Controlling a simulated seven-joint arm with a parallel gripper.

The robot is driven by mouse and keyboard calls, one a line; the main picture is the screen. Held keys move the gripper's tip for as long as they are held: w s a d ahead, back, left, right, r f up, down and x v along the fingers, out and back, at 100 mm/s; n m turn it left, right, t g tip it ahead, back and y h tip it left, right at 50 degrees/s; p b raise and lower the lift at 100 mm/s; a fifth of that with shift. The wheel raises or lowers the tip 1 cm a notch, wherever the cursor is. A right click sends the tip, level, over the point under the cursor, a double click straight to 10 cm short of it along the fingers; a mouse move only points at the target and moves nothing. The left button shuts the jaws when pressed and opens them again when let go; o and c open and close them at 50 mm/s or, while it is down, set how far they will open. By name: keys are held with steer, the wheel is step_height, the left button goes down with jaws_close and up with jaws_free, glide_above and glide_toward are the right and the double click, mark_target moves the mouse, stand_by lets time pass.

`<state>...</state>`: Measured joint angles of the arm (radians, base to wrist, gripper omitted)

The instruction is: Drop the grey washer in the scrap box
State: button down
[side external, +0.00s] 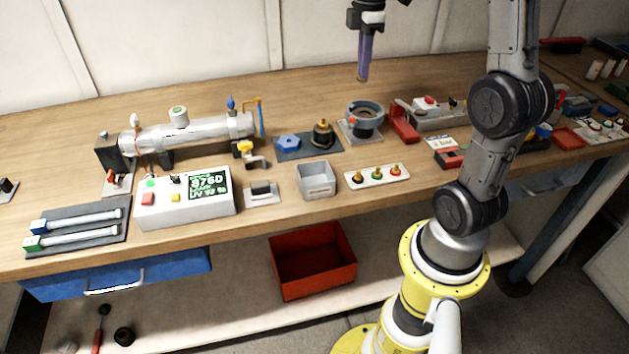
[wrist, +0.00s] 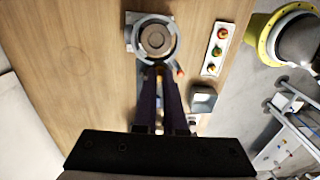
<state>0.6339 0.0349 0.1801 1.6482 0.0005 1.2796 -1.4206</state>
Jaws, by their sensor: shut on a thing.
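My gripper (side external: 362,78) hangs above the back of the bench, pointing down, with its long purple fingers close together. In the wrist view the fingertips (wrist: 159,73) are shut on a small brownish thing, mostly hidden between them; I cannot tell if it is the grey washer. No washer can be made out elsewhere. A small open grey box (side external: 315,192) stands at the bench's front edge and also shows in the wrist view (wrist: 203,101). A larger open red box (side external: 318,282) stands on the shelf below. No readable label shows which one is the scrap box.
A round dark ring fixture (side external: 365,112) stands below my gripper; it also shows in the wrist view (wrist: 157,38). A metal cylinder (side external: 190,133) and a display box (side external: 184,208) stand left.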

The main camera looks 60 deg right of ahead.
steer(key=a, duration=1.8)
steer(key=shift+w+a+f, duration=0.1)
steer(key=shift+f, duration=2.75)
steer(key=shift+w+a+f, duration=0.1)
steer(key=shift+f, duration=2.7)
steer(key=c, duration=0.9)
jaws_free()
steer(key=shift+r, duration=0.1)
